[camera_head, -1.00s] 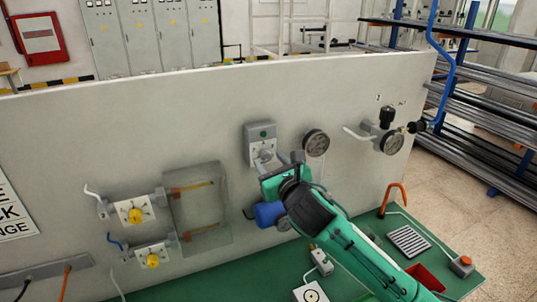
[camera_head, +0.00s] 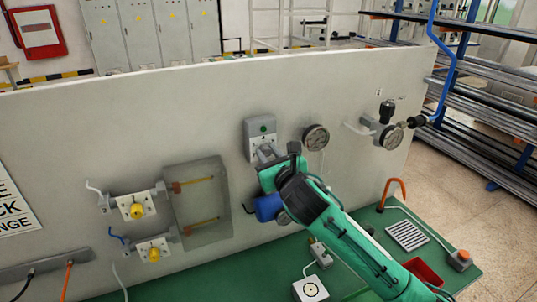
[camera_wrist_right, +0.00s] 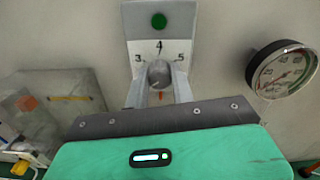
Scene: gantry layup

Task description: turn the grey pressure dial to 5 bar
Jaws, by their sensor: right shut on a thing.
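The grey pressure dial (camera_wrist_right: 159,74) is a round knob on a light grey wall plate (camera_wrist_right: 187,18) marked 3, 4 and 5, with a green dot at the top. In the right wrist view my right gripper (camera_wrist_right: 159,90) has one finger on each side of the dial and is shut on it. A small orange-red mark shows below the dial. I cannot tell which number the dial points to. In the head view the plate (camera_head: 260,127) is on the white panel and my right gripper (camera_head: 268,157) covers most of the dial. My left gripper is not in view.
A round gauge (camera_head: 315,137) is on the panel just right of the dial; it also shows in the wrist view (camera_wrist_right: 284,70). A clear box (camera_head: 203,205) and yellow knobs (camera_head: 137,210) are to the left. A green bench (camera_head: 440,255) lies below.

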